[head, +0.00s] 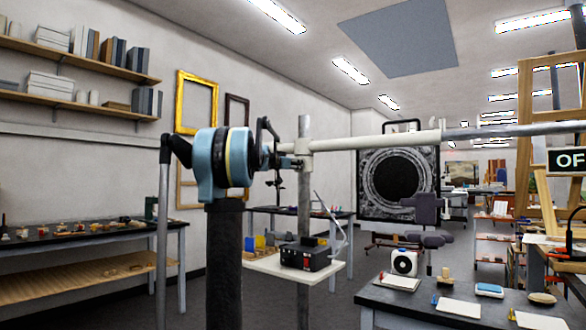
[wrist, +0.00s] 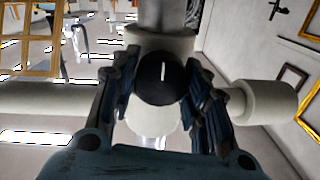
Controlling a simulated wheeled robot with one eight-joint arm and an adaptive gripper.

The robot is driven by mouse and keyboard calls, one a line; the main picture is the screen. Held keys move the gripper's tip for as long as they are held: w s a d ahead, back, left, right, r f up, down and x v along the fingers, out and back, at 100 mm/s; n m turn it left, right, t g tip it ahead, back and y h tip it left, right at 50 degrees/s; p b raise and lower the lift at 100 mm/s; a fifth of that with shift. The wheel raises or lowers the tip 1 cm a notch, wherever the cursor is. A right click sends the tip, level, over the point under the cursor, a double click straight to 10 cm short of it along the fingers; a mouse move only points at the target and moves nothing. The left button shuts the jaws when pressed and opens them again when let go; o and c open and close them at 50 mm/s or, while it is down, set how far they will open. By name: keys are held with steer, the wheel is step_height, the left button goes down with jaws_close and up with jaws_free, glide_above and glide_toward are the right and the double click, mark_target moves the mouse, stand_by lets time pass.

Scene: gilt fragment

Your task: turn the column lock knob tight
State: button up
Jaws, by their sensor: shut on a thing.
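The lock knob (wrist: 158,84) is a round black knob with a short white line on its face, the line near upright in the wrist view. It sits on the pale clamp block (wrist: 165,40) where column and crossbar meet. My gripper (wrist: 160,75) has its dark fingers on both sides of the knob, shut on it. In the head view my gripper (head: 284,156) reaches the joint from the left and mostly hides the knob. The grey column (head: 304,205) stands upright, and the crossbar (head: 400,140) runs right from the joint, nearly level.
A white shelf (head: 262,264) on the column carries a black box (head: 305,256) with a thin curved arm. A dark table (head: 385,300) with papers and small devices stands at lower right. A workbench (head: 60,240) runs along the left wall. A wooden easel (head: 527,130) stands at far right.

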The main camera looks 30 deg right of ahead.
steer(key=shift+w+a+n, duration=0.1)
steer(key=shift+w+n, duration=0.05)
steer(key=shift+n, duration=0.45)
steer(key=o, duration=1)
steer(key=shift+w, duration=0.1)
steer(key=shift+o, duration=0.2)
steer(key=v, duration=1.2)
